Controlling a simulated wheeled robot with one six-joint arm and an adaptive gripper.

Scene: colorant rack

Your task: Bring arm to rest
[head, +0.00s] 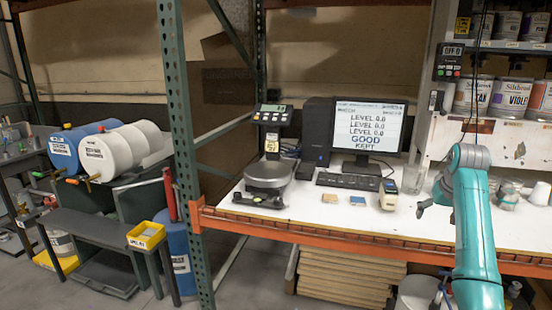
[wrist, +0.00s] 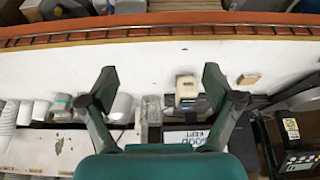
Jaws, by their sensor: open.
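My teal arm (head: 473,220) rises at the right of the head view, in front of the white bench (head: 310,205). My gripper (head: 432,208) points left from it, above the bench's right part. In the wrist view my gripper (wrist: 160,88) is open, its two dark fingers wide apart with nothing between them. The white bench top (wrist: 130,60) lies beyond the fingers, and a small beige device (wrist: 187,88) shows near the right finger. I cannot tell the exact height of the gripper above the bench.
A scale (head: 267,180), keyboard (head: 348,181) and monitor (head: 366,128) stand on the bench. A glass (head: 414,179) is close to my gripper, and cups (head: 540,193) stand right of my arm. An orange beam (head: 330,238) edges the bench. Floor is open at front left.

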